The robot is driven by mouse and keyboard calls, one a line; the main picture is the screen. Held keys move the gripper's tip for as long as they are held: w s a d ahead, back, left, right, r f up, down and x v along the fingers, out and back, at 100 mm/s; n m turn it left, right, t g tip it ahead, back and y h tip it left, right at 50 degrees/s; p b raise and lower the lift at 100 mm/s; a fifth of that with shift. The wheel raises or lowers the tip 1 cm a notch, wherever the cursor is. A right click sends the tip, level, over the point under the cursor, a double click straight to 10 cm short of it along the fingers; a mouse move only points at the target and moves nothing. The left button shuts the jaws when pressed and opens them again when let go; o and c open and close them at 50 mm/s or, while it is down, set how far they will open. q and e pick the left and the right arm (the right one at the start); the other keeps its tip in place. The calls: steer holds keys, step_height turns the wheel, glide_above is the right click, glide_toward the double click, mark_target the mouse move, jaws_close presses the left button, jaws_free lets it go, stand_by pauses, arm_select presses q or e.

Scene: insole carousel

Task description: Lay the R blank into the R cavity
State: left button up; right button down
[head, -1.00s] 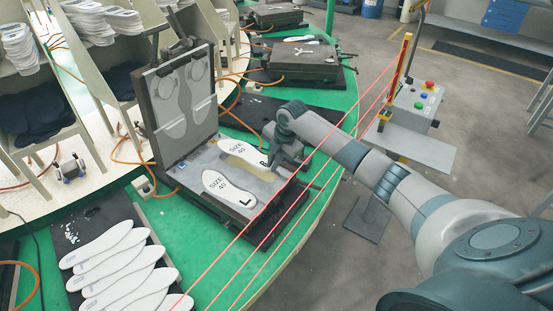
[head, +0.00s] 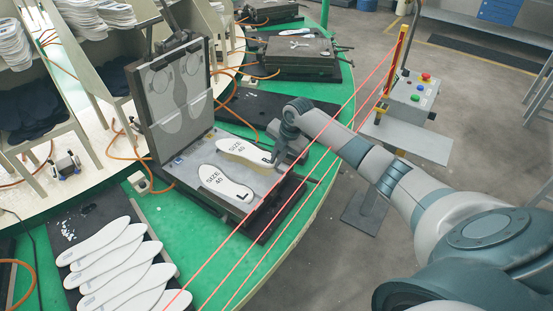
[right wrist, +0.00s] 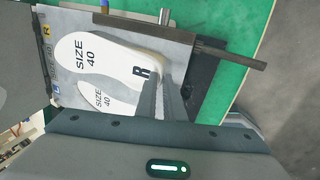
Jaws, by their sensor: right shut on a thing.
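The white R blank (head: 239,149), marked SIZE 40 and R, is over the far half of the open mould (head: 175,180), with a thin tan strip of the cavity showing along its near edge. My right gripper (head: 277,159) is shut on the R-marked end of the blank. The right wrist view shows its two fingers (right wrist: 161,97) at the R blank (right wrist: 92,58). I cannot tell whether the blank touches the cavity floor. The L blank (head: 224,184) lies in the near half and is partly hidden in the wrist view (right wrist: 115,99). My left gripper is not in view.
The mould's raised lid (head: 172,101) stands behind the blanks. Several white insoles (head: 115,262) lie on a dark mat at lower left. Red light beams cross in front of the mould. A button box (head: 411,93) stands to the right.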

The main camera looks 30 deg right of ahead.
steer(key=shift+f+b, duration=1.35)
steer(key=shift+f, duration=1.1)
steer(key=c, duration=1.8)
jaws_free()
steer(key=shift+r, duration=0.1)
steer(key=b+v, duration=0.4)
steer(key=v, duration=1.3)
